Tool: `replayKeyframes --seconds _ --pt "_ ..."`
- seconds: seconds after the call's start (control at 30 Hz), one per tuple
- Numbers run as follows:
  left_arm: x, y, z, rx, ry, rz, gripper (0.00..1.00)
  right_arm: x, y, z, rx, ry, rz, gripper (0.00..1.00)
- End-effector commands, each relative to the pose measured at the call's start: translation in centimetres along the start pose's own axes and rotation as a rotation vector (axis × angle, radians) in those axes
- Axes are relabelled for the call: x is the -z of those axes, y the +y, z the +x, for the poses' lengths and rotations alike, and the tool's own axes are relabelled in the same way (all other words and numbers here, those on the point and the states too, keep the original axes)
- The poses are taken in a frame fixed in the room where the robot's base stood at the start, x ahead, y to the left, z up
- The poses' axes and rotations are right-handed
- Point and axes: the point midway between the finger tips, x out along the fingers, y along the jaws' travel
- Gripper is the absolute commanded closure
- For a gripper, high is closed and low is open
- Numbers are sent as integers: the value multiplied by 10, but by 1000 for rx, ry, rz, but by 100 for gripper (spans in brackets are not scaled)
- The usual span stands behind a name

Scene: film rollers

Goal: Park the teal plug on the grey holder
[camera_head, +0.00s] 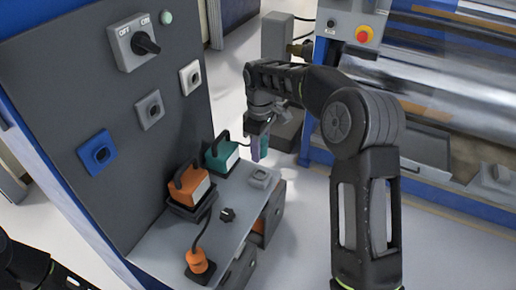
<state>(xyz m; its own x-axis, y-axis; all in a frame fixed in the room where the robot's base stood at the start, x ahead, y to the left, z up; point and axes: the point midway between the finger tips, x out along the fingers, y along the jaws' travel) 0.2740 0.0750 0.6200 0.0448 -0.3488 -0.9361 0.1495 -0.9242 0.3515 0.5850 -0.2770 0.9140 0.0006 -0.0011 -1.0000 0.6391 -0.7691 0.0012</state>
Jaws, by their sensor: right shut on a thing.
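My right gripper (259,143) hangs above the far right part of the grey bench. It is shut on the teal plug (265,144), which shows only as a small teal patch beside the purplish finger. The grey holder (260,178), a small light square block, sits on the bench below the gripper, with a visible gap between them. A teal box (221,157) with a black cable or handle stands to the left of the gripper. My left gripper is not in view; only a dark part of my left arm shows at the lower left.
An orange box (190,188) stands in a black tray. An orange plug (200,262) stands at the bench's near end, and a black knob (227,214) is between. The panel carries blue (97,153), grey (150,110) and white (190,77) sockets and a switch (143,42).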

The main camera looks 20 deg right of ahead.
Motion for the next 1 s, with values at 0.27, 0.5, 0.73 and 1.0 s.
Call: replayKeyframes --seconds 0.27,0.5,0.73,1.0 --pt "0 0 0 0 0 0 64 0 0 10 2 -2 1 100" --pt "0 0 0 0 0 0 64 0 0 32 1 -1 1 100" --pt "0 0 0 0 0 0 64 0 0 56 1 -1 2 100" --pt "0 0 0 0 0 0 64 0 0 73 1 0 2 100"
